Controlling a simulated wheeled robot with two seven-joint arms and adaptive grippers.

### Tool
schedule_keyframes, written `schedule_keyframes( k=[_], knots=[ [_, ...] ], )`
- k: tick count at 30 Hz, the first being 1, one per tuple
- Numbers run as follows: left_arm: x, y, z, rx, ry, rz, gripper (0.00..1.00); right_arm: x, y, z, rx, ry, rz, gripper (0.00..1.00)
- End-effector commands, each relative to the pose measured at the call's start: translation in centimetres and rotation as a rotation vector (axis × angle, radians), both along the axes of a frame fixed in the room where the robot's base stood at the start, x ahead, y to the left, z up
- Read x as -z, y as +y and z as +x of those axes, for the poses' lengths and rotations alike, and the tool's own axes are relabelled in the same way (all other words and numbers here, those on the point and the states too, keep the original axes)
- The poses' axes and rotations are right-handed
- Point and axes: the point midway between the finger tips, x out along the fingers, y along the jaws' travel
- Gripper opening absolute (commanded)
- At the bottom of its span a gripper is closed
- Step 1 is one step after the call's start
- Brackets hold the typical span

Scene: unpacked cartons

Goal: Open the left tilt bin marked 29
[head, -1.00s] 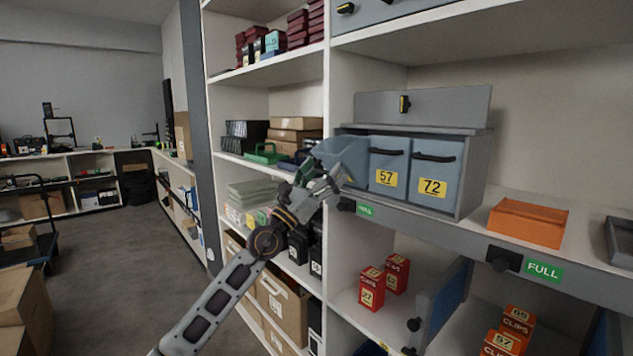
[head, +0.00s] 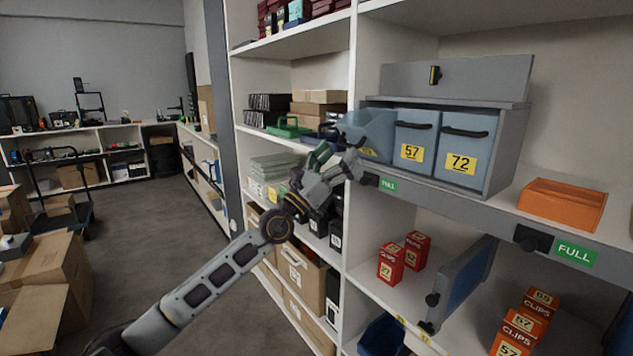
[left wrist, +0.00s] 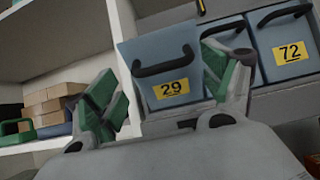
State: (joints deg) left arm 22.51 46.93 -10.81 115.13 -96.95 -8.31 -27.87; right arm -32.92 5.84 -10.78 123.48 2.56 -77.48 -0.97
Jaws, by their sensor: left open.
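The blue-grey tilt bin marked 29 (head: 370,130) is the leftmost of three bins in a grey cabinet. It leans out past its neighbours, its top tipped forward. In the left wrist view the bin (left wrist: 140,65) shows its black handle and yellow 29 label, between and beyond my fingers. My left gripper (head: 337,162) is open and empty, just in front of and below the bin's front left. Its green-padded fingers (left wrist: 165,88) are spread apart and seem clear of the handle. The label is mostly hidden in the head view. My right gripper is not in view.
Bins 57 (head: 417,140) and 72 (head: 467,150) sit closed beside it. An orange box (head: 562,203) stands to the right on the shelf. Red clip boxes (head: 391,263) and an open grey door (head: 467,285) are below. The aisle floor at left is open.

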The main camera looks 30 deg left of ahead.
Motion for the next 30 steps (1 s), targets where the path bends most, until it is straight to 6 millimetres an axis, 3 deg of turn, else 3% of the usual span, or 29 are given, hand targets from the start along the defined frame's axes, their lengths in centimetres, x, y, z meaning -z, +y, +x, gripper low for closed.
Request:
schedule_keyframes(
  k=[30],
  knots=[
    [3.9, 2.0, -4.3, 0.0, 0.005, 0.005, 0.82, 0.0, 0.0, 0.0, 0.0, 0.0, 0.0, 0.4]
  ],
)
